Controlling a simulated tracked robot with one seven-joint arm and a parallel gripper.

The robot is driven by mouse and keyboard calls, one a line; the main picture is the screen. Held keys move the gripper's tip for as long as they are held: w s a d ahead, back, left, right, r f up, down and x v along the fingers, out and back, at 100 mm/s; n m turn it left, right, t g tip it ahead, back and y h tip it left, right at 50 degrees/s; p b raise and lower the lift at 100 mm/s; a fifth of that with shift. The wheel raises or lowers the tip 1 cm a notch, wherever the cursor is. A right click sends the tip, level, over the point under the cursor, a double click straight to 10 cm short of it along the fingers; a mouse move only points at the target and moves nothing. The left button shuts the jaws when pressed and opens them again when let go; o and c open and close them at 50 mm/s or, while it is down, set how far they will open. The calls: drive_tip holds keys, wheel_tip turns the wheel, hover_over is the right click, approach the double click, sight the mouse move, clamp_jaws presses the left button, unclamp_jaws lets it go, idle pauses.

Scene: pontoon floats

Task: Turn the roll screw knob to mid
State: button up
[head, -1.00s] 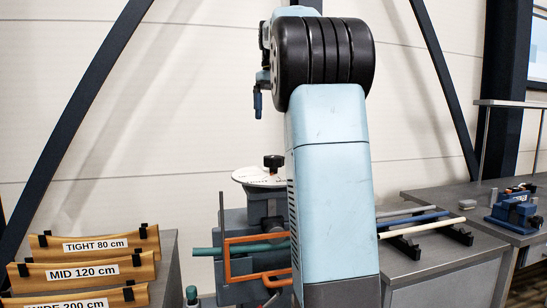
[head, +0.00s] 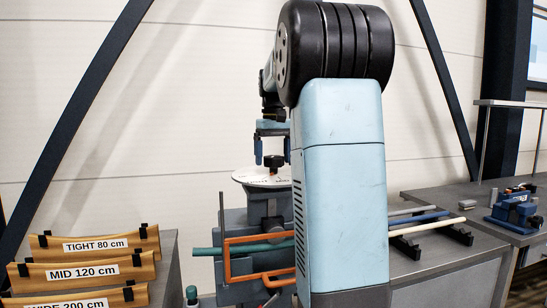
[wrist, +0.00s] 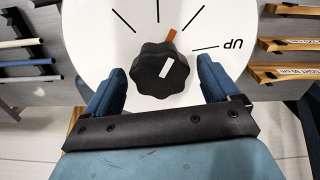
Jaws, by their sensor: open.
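The roll screw knob (wrist: 151,72) is black and lobed, on a white round dial (wrist: 103,32) with black tick marks and the word UP at the right. A white stripe on the knob slants to the upper right in the wrist view. A small orange-brown mark lies just past the knob's upper right edge. My gripper (wrist: 160,75) is open, one blue finger on each side of the knob with a visible gap. In the head view, my gripper (head: 272,150) is just above the knob (head: 274,162) and the dial (head: 250,177). Any contact is hidden.
The dial sits on a grey machine with a green bar (head: 225,250) and an orange frame (head: 240,271). Wooden templates marked TIGHT 80 cm (head: 95,244), MID 120 cm (head: 82,271) and WIDE 200 cm stand at left. Several rods (head: 425,226) lie on the right bench.

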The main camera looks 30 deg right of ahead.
sight(273, 156)
drive_tip(key=shift+f, duration=0.2)
drive_tip(key=c, duration=1)
drive_tip(key=n, duration=0.5)
drive_tip(key=shift+c, duration=0.3)
drive_tip(key=o, duration=1.1)
drive_tip(key=shift+c, duration=0.2)
wheel_tip(273, 156, up, 14)
drive_tip(key=shift+f, duration=0.15)
